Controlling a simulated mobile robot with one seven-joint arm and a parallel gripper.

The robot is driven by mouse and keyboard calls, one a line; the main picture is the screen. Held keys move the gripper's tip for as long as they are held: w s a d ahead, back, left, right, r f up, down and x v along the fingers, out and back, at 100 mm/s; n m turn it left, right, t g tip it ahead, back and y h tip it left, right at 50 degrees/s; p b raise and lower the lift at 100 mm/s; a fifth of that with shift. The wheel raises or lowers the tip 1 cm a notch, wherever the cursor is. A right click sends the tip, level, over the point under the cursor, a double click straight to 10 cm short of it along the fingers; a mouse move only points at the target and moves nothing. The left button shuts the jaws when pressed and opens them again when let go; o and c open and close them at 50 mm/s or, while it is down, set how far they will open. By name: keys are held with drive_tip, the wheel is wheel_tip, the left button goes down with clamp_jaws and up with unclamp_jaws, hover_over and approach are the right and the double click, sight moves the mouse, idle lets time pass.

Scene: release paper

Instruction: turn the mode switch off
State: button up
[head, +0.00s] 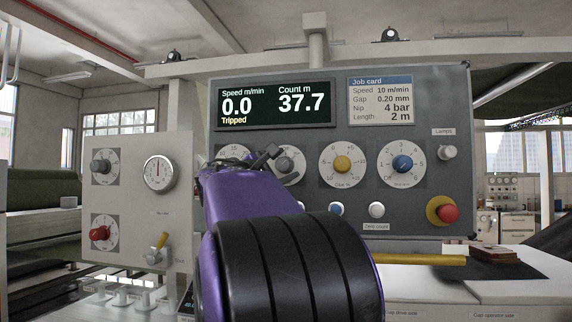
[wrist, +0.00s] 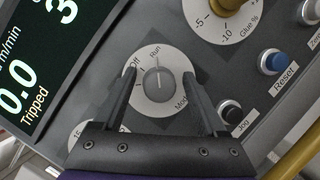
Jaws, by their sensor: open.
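The mode switch is a round grey knob (wrist: 158,83) on a white disc marked Off, Run and Mode, in the middle of the wrist view. Its pointer line appears to point toward Run. In the head view the knob (head: 286,165) shows on the panel just right of my gripper (head: 268,158). In the wrist view my gripper (wrist: 158,75) is open, with one dark finger on each side of the knob. I see gaps between fingers and knob; how deep the fingertips reach is unclear. My purple arm hides part of the panel below.
The display (head: 273,104) reads 0.0, 37.7 and Tripped. A yellow knob (head: 342,164) and blue knob (head: 403,163) sit to the right. Below the mode switch are a black Jog button (wrist: 231,112) and blue Reset button (wrist: 272,62). A red button (head: 448,213) is farther right.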

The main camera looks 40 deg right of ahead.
clamp_jaws()
idle(0.5)
drive_tip(key=shift+f+n+b, duration=0.1)
drive_tip(key=shift+n+b, duration=0.2)
drive_tip(key=n+t+b, duration=0.2)
drive_tip(key=n+b, duration=0.1)
drive_tip(key=n, duration=0.1)
drive_tip(key=n+t+b, duration=0.1)
drive_tip(key=n, duration=0.2)
drive_tip(key=n+t+b, duration=0.1)
drive_tip(key=n+t, duration=0.1)
drive_tip(key=n, duration=0.2)
drive_tip(key=shift+y, duration=0.3)
drive_tip(key=shift+n+t+b, duration=0.3)
drive_tip(key=shift+t, duration=0.1)
